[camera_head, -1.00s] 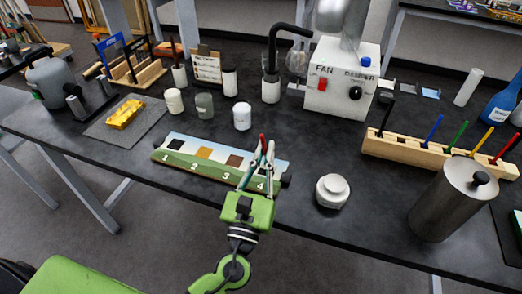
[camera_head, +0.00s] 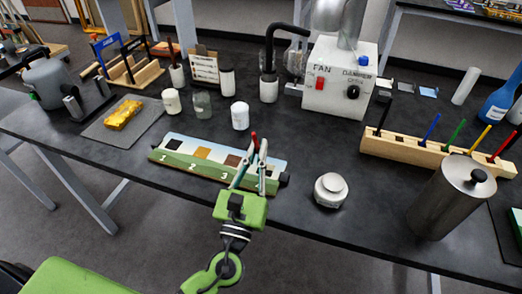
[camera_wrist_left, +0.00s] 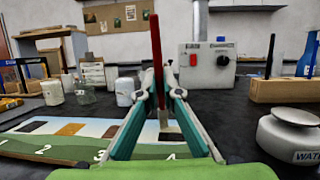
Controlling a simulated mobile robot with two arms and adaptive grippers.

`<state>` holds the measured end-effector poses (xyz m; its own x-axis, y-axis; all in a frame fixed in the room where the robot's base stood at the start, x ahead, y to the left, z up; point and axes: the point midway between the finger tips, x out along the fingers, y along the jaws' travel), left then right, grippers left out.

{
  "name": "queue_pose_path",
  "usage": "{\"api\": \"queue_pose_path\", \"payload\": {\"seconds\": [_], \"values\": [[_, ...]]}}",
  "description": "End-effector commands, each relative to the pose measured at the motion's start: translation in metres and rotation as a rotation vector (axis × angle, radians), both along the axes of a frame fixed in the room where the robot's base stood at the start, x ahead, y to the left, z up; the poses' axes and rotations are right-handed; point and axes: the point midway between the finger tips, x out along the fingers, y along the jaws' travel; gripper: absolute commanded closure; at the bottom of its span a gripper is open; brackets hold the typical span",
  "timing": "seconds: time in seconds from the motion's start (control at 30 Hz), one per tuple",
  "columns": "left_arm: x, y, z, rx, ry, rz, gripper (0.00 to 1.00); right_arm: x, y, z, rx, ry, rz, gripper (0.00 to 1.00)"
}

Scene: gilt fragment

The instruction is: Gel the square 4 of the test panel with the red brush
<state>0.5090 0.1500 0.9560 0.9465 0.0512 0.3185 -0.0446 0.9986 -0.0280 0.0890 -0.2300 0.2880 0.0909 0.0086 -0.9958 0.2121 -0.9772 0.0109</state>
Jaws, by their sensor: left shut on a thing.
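My left gripper (camera_head: 257,150) is shut on the red brush (camera_head: 254,138) above the right end of the test panel (camera_head: 175,163). In the left wrist view, the red brush (camera_wrist_left: 156,45) stands nearly upright between the fingertips (camera_wrist_left: 160,82), its lower end pointing down. The panel (camera_wrist_left: 25,148) lies flat with numbered squares, dark, gold and brown on the first three. Square 4 is mostly hidden behind the fingers; its number 4 (camera_wrist_left: 171,156) shows between them. I cannot tell whether the bristles touch the panel. My right gripper is out of view.
A lidded white jar (camera_head: 330,188) stands right of the panel, a metal canister (camera_head: 440,205) farther right. A wooden rack (camera_head: 405,152) holds coloured brushes. A white cup (camera_head: 240,116) and glass jar (camera_head: 202,104) stand behind the panel. A fan box (camera_head: 340,85) stands at the back.

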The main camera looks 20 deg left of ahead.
Motion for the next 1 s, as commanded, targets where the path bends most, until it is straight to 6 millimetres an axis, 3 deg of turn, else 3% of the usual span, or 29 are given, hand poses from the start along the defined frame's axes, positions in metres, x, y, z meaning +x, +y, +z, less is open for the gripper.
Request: {"api": "queue_pose_path", "payload": {"seconds": [0.27,0.7,1.0], "values": [[0.0,0.0,0.005,0.0,0.001,0.001,1.0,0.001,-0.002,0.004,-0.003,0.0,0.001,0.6],[0.0,0.0,0.04,0.0,0.0,0.001,1.0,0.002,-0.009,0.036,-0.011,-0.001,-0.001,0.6],[0.0,0.0,0.04,0.0,0.0,0.001,1.0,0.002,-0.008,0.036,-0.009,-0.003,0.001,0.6]]}}
